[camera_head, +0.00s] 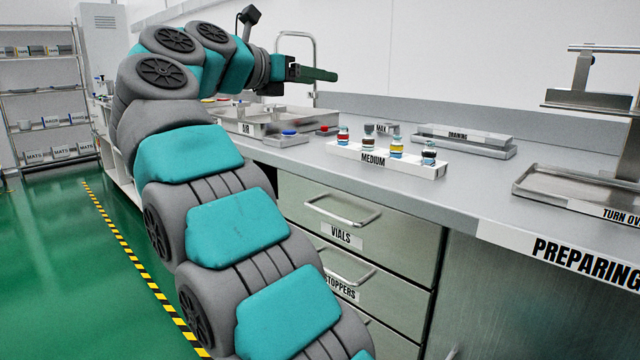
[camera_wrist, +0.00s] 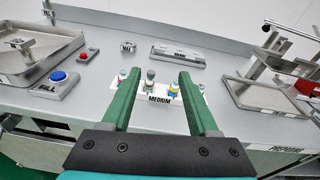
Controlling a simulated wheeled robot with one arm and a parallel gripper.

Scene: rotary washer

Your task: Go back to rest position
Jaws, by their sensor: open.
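My gripper (camera_head: 312,74) is at the end of my teal and grey arm, raised above the back left of the counter. In the wrist view my gripper (camera_wrist: 156,84) shows two green fingers spread apart with nothing between them in their grasp. Beyond the fingertips, lower down on the counter, stands the MEDIUM rack (camera_head: 375,158) with several small vials. The gripper is apart from the rack and touches nothing that I can see.
The steel counter (camera_head: 480,185) has VIALS and STOPPERS drawers (camera_head: 360,225) below. A DRAINING tray (camera_head: 465,140) lies behind the rack. A TURN OVER tray (camera_head: 570,185) with a metal stand is at right. A sink-like AIR tray (camera_head: 255,120) and blue button (camera_head: 289,133) are at left.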

